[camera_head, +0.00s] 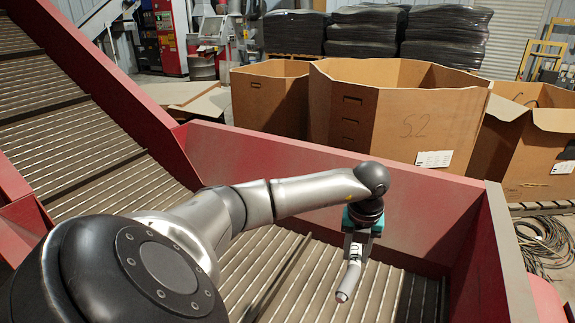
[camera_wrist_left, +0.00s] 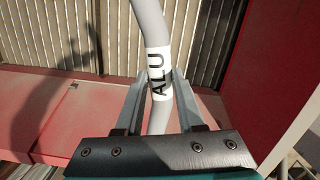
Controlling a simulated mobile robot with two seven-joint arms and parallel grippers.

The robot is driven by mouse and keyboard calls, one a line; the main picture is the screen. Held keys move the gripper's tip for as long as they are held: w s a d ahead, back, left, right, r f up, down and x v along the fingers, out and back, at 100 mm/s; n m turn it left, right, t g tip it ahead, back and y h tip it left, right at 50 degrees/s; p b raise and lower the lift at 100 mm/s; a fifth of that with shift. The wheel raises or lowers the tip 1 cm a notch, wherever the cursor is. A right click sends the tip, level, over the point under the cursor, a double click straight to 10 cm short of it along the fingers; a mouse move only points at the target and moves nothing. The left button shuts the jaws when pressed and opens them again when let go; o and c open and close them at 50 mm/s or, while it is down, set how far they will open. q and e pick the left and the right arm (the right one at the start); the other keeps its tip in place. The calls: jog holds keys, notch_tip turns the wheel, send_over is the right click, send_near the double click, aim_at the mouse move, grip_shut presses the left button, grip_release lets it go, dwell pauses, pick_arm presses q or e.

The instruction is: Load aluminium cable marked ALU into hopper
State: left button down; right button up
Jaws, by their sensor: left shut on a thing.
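My left gripper (camera_head: 357,240) is shut on a grey cable (camera_head: 349,279) with a white band marked ALU. It holds the cable above the red-walled hopper (camera_head: 330,165) with a ribbed floor. In the head view the cable hangs down from the fingers, and its cut end faces the lower left. In the left wrist view the cable (camera_wrist_left: 150,22) passes between the two fingers (camera_wrist_left: 160,88), and the ALU band sits at the fingertips. The upper part of the cable is hidden by the gripper in the head view. My right gripper is not in view.
Large cardboard boxes (camera_head: 395,120) stand behind the hopper's back wall, one marked S2. The ribbed conveyor (camera_head: 70,125) rises to the upper left. Loose dark cables (camera_head: 543,243) lie on the floor at the right. The hopper's right wall (camera_head: 497,255) stands close to the gripper.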

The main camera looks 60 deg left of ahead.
pick_arm(q)
jog(key=shift+f, duration=0.4)
jog(key=shift+c, duration=2.2)
grip_release()
notch_tip(320, 180, up, 15)
jog(key=s+d+p, duration=0.1)
jog(key=p, duration=0.1)
jog(key=shift+s+d+r, duration=0.15)
jog(key=shift+s, duration=0.05)
